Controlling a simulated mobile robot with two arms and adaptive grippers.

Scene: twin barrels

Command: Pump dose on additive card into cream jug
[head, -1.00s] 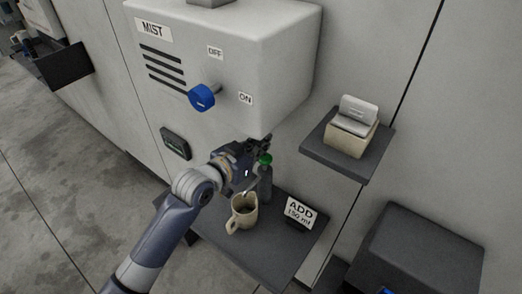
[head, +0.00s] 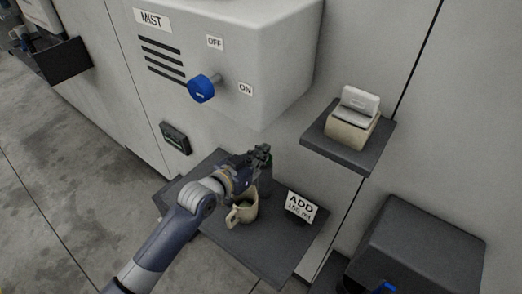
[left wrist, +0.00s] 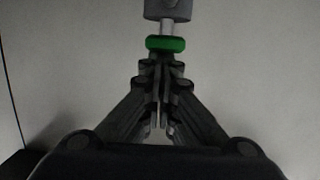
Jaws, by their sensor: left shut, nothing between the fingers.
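My left gripper (head: 264,153) is shut and empty, pointing down at the top of the grey pump bottle (head: 267,184). In the left wrist view the closed fingertips (left wrist: 160,68) are right at the green pump head (left wrist: 166,44), with a pale stem and the grey bottle body (left wrist: 167,9) beyond. I cannot tell whether they touch. The gripper hides most of the pump head in the head view. The cream jug (head: 246,214) stands upright beside the bottle, partly behind my wrist. The additive card (head: 301,206) reads "ADD" and apparently "150 ml". My right gripper is not in view.
Jug, bottle and card stand on a dark shelf (head: 266,254), with bare surface in front. Above is the white MIST box (head: 245,50) with a blue knob (head: 201,89). A smaller shelf (head: 339,153) at right holds a beige holder with cards (head: 352,127).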

